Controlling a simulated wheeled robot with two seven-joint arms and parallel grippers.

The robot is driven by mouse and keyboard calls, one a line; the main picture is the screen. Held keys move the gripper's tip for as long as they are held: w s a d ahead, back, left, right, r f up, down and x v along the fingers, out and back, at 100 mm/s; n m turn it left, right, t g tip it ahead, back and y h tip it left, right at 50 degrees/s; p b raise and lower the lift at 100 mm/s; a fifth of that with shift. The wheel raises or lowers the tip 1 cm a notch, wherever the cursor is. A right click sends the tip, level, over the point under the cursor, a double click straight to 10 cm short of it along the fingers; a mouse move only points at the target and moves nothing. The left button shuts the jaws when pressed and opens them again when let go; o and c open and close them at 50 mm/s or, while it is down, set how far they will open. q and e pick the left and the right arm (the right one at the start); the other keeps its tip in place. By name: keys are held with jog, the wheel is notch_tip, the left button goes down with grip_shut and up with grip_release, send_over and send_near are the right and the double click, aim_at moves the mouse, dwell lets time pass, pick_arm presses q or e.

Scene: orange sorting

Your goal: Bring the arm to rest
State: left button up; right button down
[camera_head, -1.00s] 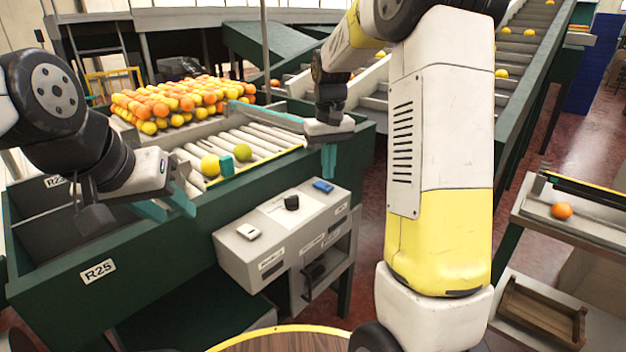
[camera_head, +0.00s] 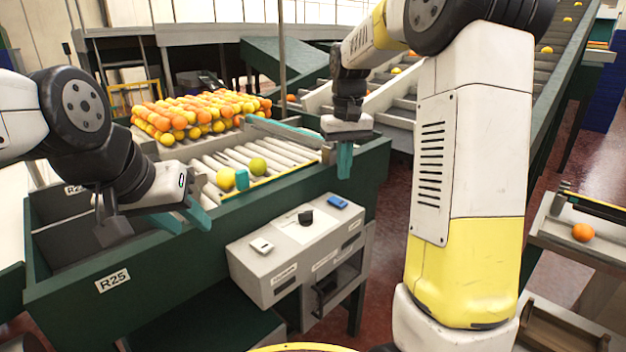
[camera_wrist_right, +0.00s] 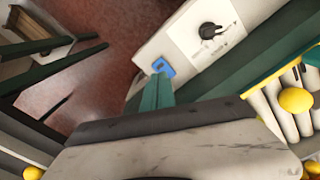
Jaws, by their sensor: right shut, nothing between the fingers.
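My right arm crosses the middle of the head view. Its gripper (camera_head: 344,160) hangs fingers down, shut and empty, over the near edge of the green roller table (camera_head: 345,178), beyond the grey control box (camera_head: 290,262). In the right wrist view, the shut teal fingers (camera_wrist_right: 157,95) point toward the box's blue button (camera_wrist_right: 162,67). My left gripper (camera_head: 187,217) is at the left, above the table's green side, with its teal fingers apart and nothing visible between them.
Piled oranges and yellow fruit (camera_head: 195,115) sit behind. A conveyor (camera_head: 548,70) rises at the back right. An orange (camera_head: 583,232) rests on a right-hand shelf. Red floor (camera_head: 390,215) shows between.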

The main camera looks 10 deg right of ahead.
jog(key=s+a+r+t+y, duration=0.1)
jog(key=s+t, duration=0.2)
jog(key=s, duration=0.9)
jog(key=s+a+r+m+t+y, duration=0.1)
jog(key=s+r+t, duration=0.1)
jog(key=s, duration=0.9)
jog(key=shift+s+r+t, duration=0.3)
jog(key=shift+s+t, duration=0.1)
jog(key=shift+t, duration=0.1)
jog(key=shift+a, duration=0.1)
jog(key=w+r+m+g+h, duration=0.2)
jog(key=w+m+g, duration=0.4)
jog(key=w, duration=2)
jog(key=r+m, duration=0.1)
jog(key=m, duration=0.4)
jog(key=shift+w+d, duration=0.15)
jog(key=shift+d, duration=0.25)
jog(key=shift+r, duration=0.1)
